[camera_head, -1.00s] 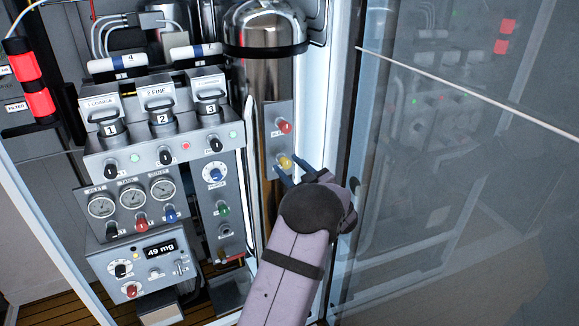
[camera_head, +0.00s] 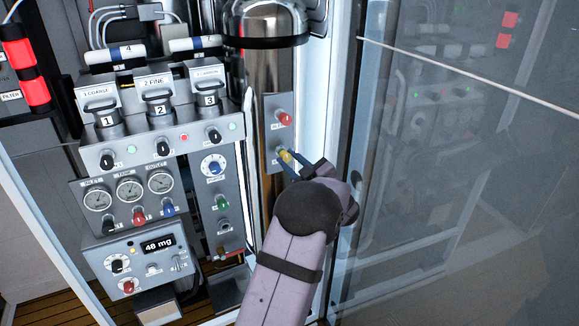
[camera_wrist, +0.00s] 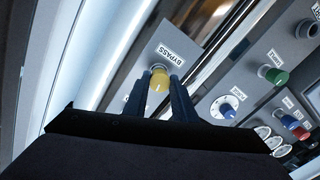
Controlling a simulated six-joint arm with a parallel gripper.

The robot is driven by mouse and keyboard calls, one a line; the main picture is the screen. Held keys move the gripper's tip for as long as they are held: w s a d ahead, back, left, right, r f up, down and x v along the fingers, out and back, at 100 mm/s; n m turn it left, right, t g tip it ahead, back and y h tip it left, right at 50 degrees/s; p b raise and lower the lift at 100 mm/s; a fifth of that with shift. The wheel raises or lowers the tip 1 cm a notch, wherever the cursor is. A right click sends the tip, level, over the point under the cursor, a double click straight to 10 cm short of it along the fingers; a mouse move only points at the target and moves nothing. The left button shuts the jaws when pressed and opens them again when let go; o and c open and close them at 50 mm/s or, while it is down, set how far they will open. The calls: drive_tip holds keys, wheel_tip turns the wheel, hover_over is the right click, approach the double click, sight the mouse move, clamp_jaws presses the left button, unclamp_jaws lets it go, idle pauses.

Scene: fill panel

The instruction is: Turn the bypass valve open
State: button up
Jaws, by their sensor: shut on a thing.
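The bypass valve is a yellow knob (camera_wrist: 158,79) under a label reading BYPASS (camera_wrist: 173,55) in the wrist view. In the head view the yellow knob (camera_head: 286,156) sits on a narrow grey plate, below a red knob (camera_head: 284,118). My gripper (camera_head: 287,161) has its two blue fingers on either side of the yellow knob. In the wrist view my gripper (camera_wrist: 160,86) is shut on the knob, with the fingers hiding its sides. The knob's pointer direction cannot be made out clearly.
Left of the valve plate is a panel with a blue-centred dial (camera_head: 214,165), a green knob (camera_head: 222,201) and several gauges. A display (camera_head: 158,247) reads about 48 mg. A glass door (camera_head: 460,170) stands close on the right. A steel tank (camera_head: 264,70) rises behind.

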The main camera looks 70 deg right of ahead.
drive_tip(key=n+b, duration=0.1)
drive_tip(key=b, duration=0.1)
drive_tip(key=n+b, duration=0.4)
drive_tip(key=shift+f, duration=0.25)
drive_tip(key=n+b, duration=0.4)
drive_tip(key=b, duration=0.1)
drive_tip(key=shift+r+n+g+b, duration=0.1)
drive_tip(key=shift+n+g+b, duration=0.2)
drive_tip(key=shift+n+b, duration=0.1)
drive_tip(key=n+b, duration=0.5)
drive_tip(key=b, duration=0.1)
drive_tip(key=n+b, duration=0.4)
drive_tip(key=shift+h+b, duration=0.3)
drive_tip(key=n+b, duration=0.5)
drive_tip(key=shift+n+g, duration=0.3)
drive_tip(key=n+b, duration=0.4)
drive_tip(key=n, duration=0.1)
drive_tip(key=shift+h+b, duration=0.3)
drive_tip(key=shift+b, duration=0.05)
drive_tip(key=n+b, duration=0.3)
drive_tip(key=n, duration=0.2)
drive_tip(key=shift+n+b, duration=0.35)
drive_tip(key=shift+n, duration=0.05)
drive_tip(key=n+b, duration=0.2)
drive_tip(key=n, duration=0.2)
drive_tip(key=shift+n, duration=0.3)
